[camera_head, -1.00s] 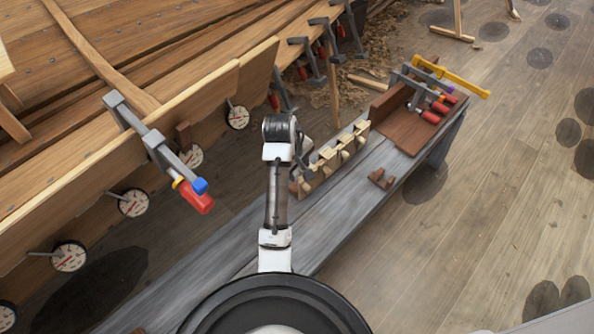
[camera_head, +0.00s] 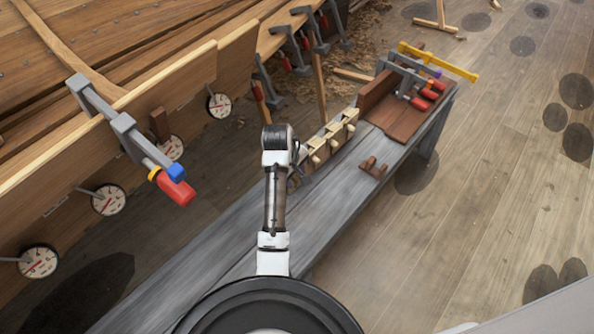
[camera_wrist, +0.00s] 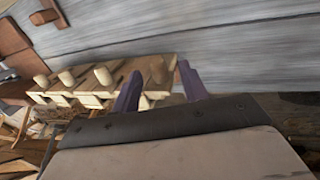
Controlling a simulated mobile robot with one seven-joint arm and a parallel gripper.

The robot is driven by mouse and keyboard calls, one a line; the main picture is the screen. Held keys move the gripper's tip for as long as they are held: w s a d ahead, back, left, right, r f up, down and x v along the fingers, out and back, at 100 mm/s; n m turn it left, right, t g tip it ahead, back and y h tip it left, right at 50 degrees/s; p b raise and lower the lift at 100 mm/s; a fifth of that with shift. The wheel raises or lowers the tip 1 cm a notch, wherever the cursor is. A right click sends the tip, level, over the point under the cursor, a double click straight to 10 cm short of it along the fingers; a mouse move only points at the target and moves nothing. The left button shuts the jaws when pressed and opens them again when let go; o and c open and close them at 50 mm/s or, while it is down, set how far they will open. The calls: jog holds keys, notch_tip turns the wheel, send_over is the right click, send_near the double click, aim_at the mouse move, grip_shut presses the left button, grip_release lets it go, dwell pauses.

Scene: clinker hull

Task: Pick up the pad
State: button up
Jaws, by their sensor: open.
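A small dark-brown notched wooden piece (camera_head: 373,168), which may be the pad, lies on the grey bench (camera_head: 325,205), right of the wedge rack. A similar brown piece shows at the top left of the wrist view (camera_wrist: 52,12). Another small brown block (camera_head: 159,125) is at the hull plank beside the big clamp; I cannot tell for sure which is the pad. My gripper (camera_wrist: 158,82) is open, its two purple fingers apart over the rack of pale wooden wedges (camera_wrist: 70,92). In the head view my arm mostly hides the gripper. Nothing shows held between the fingers.
The wedge rack also shows in the head view (camera_head: 330,140). A brown board (camera_head: 396,122) and several clamps (camera_head: 418,85) lie on the bench's far end. A red-handled clamp (camera_head: 125,125) juts from the hull plank on the left.

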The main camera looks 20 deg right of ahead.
aim_at(296, 178)
jog(key=x, duration=0.3)
jog(key=shift+w+f, duration=0.1)
jog(key=shift+f, duration=0.15)
grip_shut()
jog(key=shift+d+r, duration=0.1)
jog(key=shift+r, duration=0.05)
